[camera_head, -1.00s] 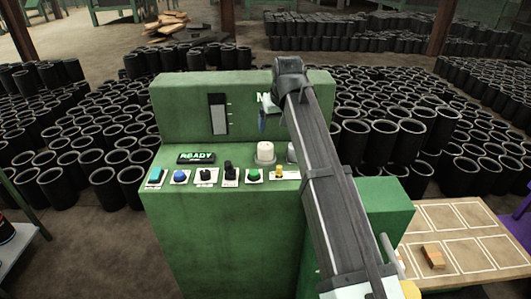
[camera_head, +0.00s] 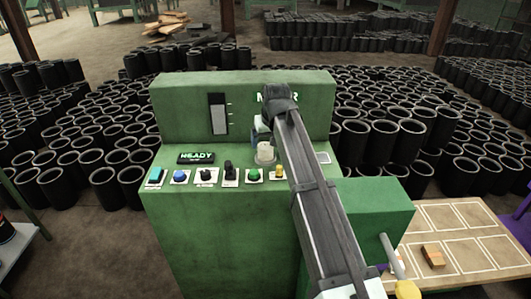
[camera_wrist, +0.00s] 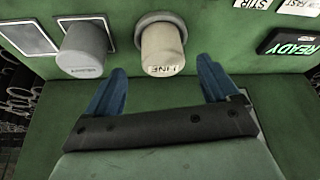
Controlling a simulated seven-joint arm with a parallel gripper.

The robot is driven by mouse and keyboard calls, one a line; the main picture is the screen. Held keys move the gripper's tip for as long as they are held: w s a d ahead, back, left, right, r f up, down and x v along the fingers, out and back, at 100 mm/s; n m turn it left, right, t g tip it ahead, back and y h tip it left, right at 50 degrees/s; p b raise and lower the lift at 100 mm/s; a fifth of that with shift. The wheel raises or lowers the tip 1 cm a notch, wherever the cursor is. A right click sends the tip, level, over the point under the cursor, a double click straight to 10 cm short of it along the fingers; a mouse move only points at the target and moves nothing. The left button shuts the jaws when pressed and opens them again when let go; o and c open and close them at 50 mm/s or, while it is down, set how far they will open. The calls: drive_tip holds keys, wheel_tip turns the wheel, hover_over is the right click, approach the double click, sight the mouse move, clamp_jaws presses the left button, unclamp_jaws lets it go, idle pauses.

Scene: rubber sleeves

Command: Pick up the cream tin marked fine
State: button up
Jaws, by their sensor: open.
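The cream tin (camera_head: 265,154) stands upright on the green console's top in the head view. In the wrist view the cream tin (camera_wrist: 163,45) shows its marking, which reads upside down as FINE. My gripper (camera_wrist: 162,70) is open and empty, with its two blue fingers spread wider than the tin. The tin lies just past the fingertips, roughly centred between them, with no contact visible. In the head view my gripper (camera_head: 262,128) is just above and behind the tin, its fingers mostly hidden.
A grey tin (camera_wrist: 84,50) stands close beside the cream tin; my arm hides it in the head view. The green console (camera_head: 225,225) carries a READY display (camera_head: 196,157), several knobs and buttons, and a raised back panel (camera_head: 185,105). Many black sleeves (camera_head: 380,140) stand behind.

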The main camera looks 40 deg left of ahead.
sight(266, 146)
drive_tip(key=x, duration=0.4)
drive_tip(key=shift+a+f, duration=0.25)
drive_tip(key=shift+f, duration=0.1)
drive_tip(key=shift+c, duration=0.2)
drive_tip(key=c, duration=1.1)
drive_tip(key=shift+r, duration=0.15)
drive_tip(key=shift+c, duration=0.3)
